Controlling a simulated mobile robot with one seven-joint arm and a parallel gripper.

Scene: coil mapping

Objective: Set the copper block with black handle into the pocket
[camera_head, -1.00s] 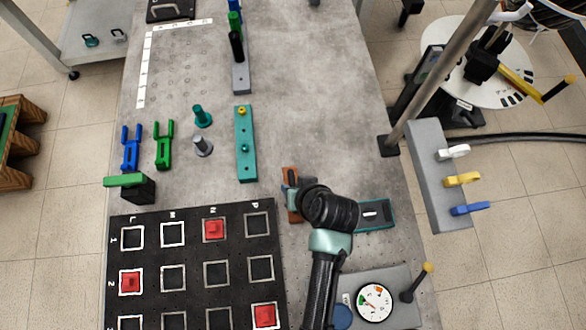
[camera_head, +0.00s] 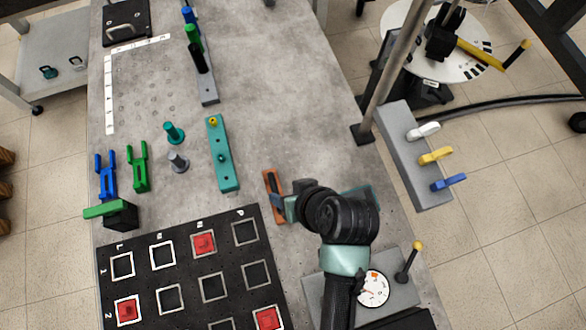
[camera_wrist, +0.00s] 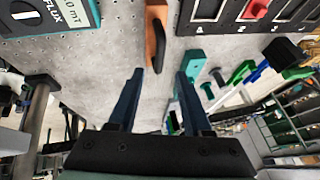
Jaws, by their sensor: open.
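The copper block (camera_head: 271,188) with a black handle lies on the grey table, right of the black board. The black board (camera_head: 185,265) has rows of outlined squares, some filled with red blocks. I cannot tell which opening is the pocket.
A teal bar (camera_head: 222,160) and green and blue forks (camera_head: 138,168) stand behind the board. The teal flux meter (camera_wrist: 48,18) lies near my arm. A dial box (camera_head: 375,288) with a yellow-tipped lever is at front right.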

